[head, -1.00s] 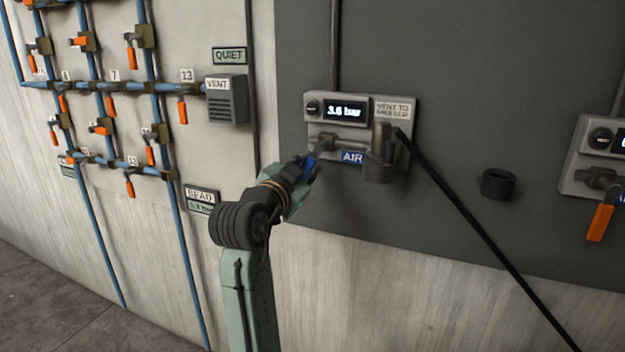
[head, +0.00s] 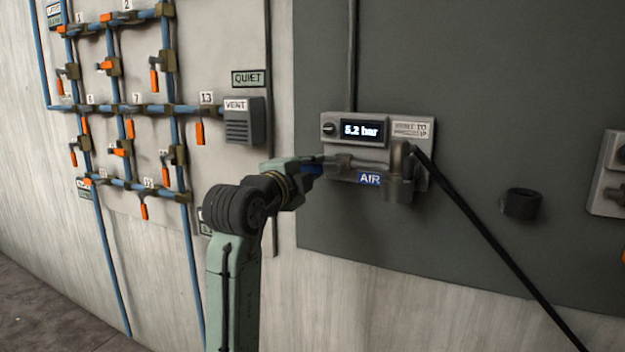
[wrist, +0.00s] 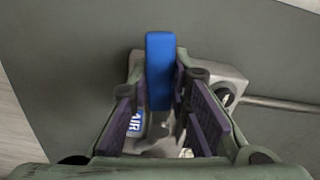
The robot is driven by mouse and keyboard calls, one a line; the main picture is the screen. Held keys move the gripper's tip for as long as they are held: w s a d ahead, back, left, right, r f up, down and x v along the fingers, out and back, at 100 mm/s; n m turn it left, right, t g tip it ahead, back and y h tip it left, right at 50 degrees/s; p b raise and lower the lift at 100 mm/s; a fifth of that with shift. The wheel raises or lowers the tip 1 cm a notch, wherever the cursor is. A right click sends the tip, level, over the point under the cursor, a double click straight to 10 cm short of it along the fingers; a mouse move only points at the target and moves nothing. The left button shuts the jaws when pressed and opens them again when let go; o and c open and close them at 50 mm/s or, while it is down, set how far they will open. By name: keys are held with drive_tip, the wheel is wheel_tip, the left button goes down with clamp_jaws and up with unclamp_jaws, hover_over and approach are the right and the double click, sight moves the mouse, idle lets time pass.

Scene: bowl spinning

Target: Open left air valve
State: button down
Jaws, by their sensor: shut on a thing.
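The left air unit is a grey plate (head: 412,165) on the dark wall panel, with a blue AIR label (head: 369,179). Its display (head: 361,131) reads 5.2 bar. The blue valve handle (head: 312,170) points left from the valve body, roughly level. In the wrist view the blue handle (wrist: 160,75) lies between my two purple-padded fingers. My gripper (head: 308,165) is at the handle, shut on it. The fingers partly hide the handle in the head view, and the valve body is partly hidden in the wrist view.
A black hose (head: 480,235) runs from the unit down to the right. Another unit (head: 612,175) is at the right edge. Blue pipes with several orange-handled valves (head: 130,110) and a vent box (head: 243,120) are on the left.

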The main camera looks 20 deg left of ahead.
drive_tip(key=shift+r+m, duration=0.35)
drive_tip(key=shift+m, duration=0.55)
drive_tip(key=shift+r, duration=0.1)
drive_tip(key=c, duration=1.5)
unclamp_jaws()
drive_tip(key=s, duration=1.2)
drive_tip(key=shift+a, duration=0.2)
drive_tip(key=shift+a, duration=0.1)
